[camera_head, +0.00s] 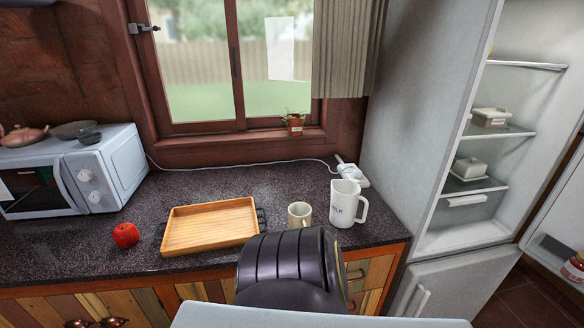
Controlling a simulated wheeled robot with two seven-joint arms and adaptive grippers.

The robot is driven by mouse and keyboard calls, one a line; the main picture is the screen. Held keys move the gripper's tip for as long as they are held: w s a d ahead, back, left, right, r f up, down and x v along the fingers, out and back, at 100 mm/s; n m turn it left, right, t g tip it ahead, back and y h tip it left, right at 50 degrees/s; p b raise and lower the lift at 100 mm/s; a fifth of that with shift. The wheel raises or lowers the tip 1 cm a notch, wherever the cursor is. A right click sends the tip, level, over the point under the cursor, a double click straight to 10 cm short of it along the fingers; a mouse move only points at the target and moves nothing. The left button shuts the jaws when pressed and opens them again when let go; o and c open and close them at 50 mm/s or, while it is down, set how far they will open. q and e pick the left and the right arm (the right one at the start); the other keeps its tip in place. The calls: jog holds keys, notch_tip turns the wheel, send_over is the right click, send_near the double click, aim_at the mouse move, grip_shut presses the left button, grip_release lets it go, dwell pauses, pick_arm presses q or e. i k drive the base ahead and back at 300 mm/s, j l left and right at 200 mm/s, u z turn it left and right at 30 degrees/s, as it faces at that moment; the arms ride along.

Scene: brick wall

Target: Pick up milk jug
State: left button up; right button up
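The milk jug (343,206) is white with grey lettering and stands upright on the dark speckled counter (290,180), near the right end. Its handle points right. A small cream mug (299,214) stands just left of it, apart from it. Neither of my grippers shows in the head view, so nothing is seen touching the jug.
A wooden tray (210,226) with dark handles lies left of the mug. A red apple (126,235) and a microwave (75,175) are farther left. A white power strip (350,172) lies behind the jug. The open fridge (405,100) stands close on the right.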

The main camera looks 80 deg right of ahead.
aim_at(346, 196)
jog(key=z, duration=2.85)
